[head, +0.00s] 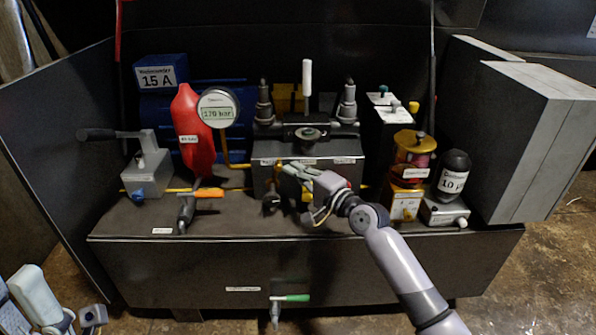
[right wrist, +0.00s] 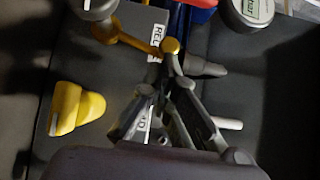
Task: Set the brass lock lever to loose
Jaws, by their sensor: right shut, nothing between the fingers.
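In the right wrist view a brass lever (right wrist: 138,38) runs from a grey round fitting at the upper left to a rounded end at my fingertips. My right gripper (right wrist: 172,68) is shut and empty, its tips at or close to that end; contact is unclear. In the head view my right gripper (head: 287,169) is at the front of the dark central block (head: 340,175). It largely hides the lever there. A white label (right wrist: 158,40) beside the lever begins "REL"; the rest is covered.
A yellow knob (right wrist: 75,108) lies to the side of the fingers. A red bladder (head: 193,130) and a gauge (head: 218,108) reading 170 bar stand left of the block. An amber cylinder (head: 408,172) and a black "10 kN" canister (head: 453,172) stand to its right.

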